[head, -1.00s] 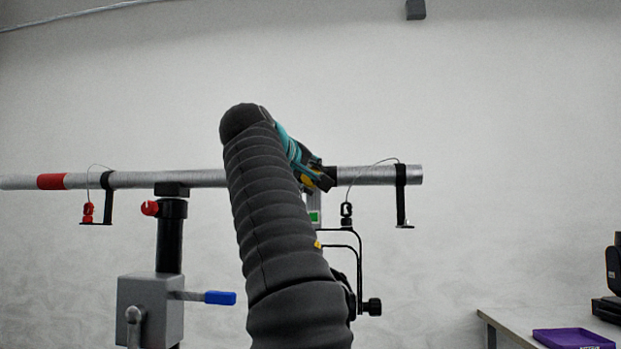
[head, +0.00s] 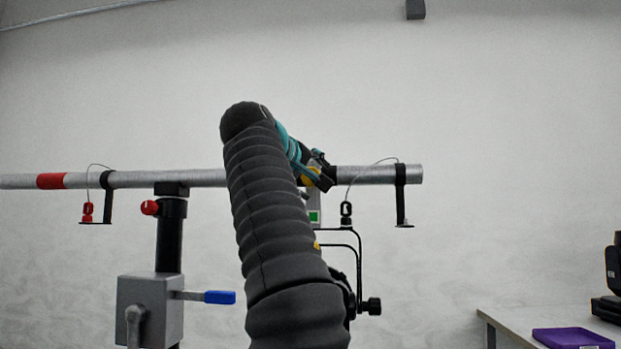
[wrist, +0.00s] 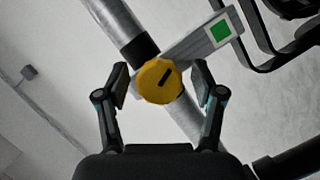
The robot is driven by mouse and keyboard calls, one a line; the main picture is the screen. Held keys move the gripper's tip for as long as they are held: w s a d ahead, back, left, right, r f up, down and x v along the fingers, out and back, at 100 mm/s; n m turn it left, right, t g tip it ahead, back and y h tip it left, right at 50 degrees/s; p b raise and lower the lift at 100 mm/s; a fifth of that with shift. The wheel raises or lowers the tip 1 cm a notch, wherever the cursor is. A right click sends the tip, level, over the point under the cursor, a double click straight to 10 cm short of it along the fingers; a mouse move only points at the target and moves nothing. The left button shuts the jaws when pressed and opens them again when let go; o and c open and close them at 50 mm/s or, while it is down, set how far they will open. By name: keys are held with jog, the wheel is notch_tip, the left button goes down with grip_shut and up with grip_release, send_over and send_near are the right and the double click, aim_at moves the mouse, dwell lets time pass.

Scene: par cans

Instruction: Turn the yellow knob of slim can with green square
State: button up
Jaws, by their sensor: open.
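The yellow knob (wrist: 161,81) sits between the two fingers of my gripper (wrist: 163,90) in the wrist view, with clear gaps on both sides. A dark slot mark runs slantwise on its face. The green square (wrist: 219,31) is on a grey bracket (wrist: 190,45) beside the knob. In the head view the green square (head: 314,216) shows just right of my arm, and part of the yellow knob (head: 309,177) shows near my gripper (head: 318,178). My gripper is open. My arm hides most of the slim can in the head view.
A silver horizontal pipe (head: 120,180) with a red band crosses the scene. Black brackets with small clips (head: 346,210) hang from it. A clamp stand with a blue handle (head: 220,297) stands at left. A table with a purple tray (head: 573,338) is at lower right.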

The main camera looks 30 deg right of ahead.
jog(key=v, duration=1.2)
